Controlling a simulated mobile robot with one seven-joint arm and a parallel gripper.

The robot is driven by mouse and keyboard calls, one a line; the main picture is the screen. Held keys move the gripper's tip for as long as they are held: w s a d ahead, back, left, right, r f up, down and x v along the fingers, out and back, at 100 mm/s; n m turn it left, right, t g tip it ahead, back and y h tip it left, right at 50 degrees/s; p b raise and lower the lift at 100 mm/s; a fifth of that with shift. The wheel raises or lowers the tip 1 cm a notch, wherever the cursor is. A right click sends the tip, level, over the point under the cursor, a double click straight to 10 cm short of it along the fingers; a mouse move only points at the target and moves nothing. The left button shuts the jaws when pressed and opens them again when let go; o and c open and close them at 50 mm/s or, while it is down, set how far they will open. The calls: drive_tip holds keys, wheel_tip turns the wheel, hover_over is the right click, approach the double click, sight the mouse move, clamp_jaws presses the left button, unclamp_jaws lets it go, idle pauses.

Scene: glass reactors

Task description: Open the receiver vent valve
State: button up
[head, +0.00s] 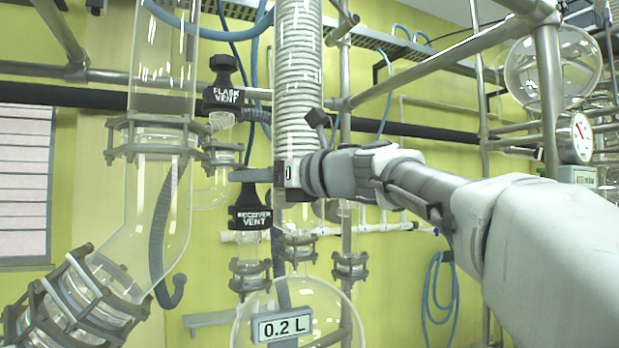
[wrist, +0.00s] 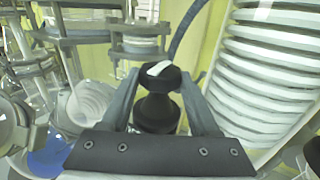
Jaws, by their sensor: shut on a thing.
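The receiver vent valve (head: 250,197) is a black knob above a black label reading "RECEIVER VENT", left of centre in the head view. In the wrist view its round black top (wrist: 172,79) carries a white mark and sits between the two grey fingers. My gripper (head: 250,174) reaches in from the right at the knob's top and is shut on it. The fingers also show in the wrist view (wrist: 158,82), one on each side of the knob. The fingers hide part of the knob in the head view.
The coiled glass condenser (head: 298,75) stands close on the right of the valve. A wide glass tube (head: 160,200) is at left. A receiver flask marked 0.2 L (head: 320,300) hangs below. Metal frame bars surround the arm.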

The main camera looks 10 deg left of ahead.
drive_tip(key=shift+f+n+g+y, duration=0.15)
drive_tip(key=shift+n+g+y, duration=0.2)
drive_tip(key=shift+g, duration=0.25)
drive_tip(key=o, duration=1.4)
drive_tip(key=shift+a+m+t+h+b, duration=0.1)
drive_tip(key=shift+m+t+h+b, duration=0.3)
drive_tip(key=shift+t, duration=0.3)
drive_tip(key=shift+s+m+t+h, duration=0.1)
drive_tip(key=shift+m+t+h, duration=0.5)
drive_tip(key=shift+t, duration=0.2)
drive_tip(key=m+t+h+p, duration=0.2)
drive_tip(key=shift+r+p, duration=0.3)
drive_tip(key=shift+r, duration=0.05)
drive_tip(key=m+t+h+p, duration=0.1)
drive_tip(key=p, duration=0.1)
drive_tip(key=t+h+p, duration=0.1)
drive_tip(key=p, duration=0.1)
drive_tip(key=shift+a+m, duration=0.2)
drive_tip(key=shift+m, duration=0.15)
drive_tip(key=m+h+p, duration=0.1)
drive_tip(key=p, duration=0.2)
drive_tip(key=m+t+h+p, duration=0.1)
drive_tip(key=p, duration=0.3)
drive_tip(key=m+t+h+p, duration=0.1)
drive_tip(key=h+p, duration=0.1)
drive_tip(key=p, duration=0.1)
drive_tip(key=shift+s+a, duration=0.2)
drive_tip(key=shift+a, duration=0.05)
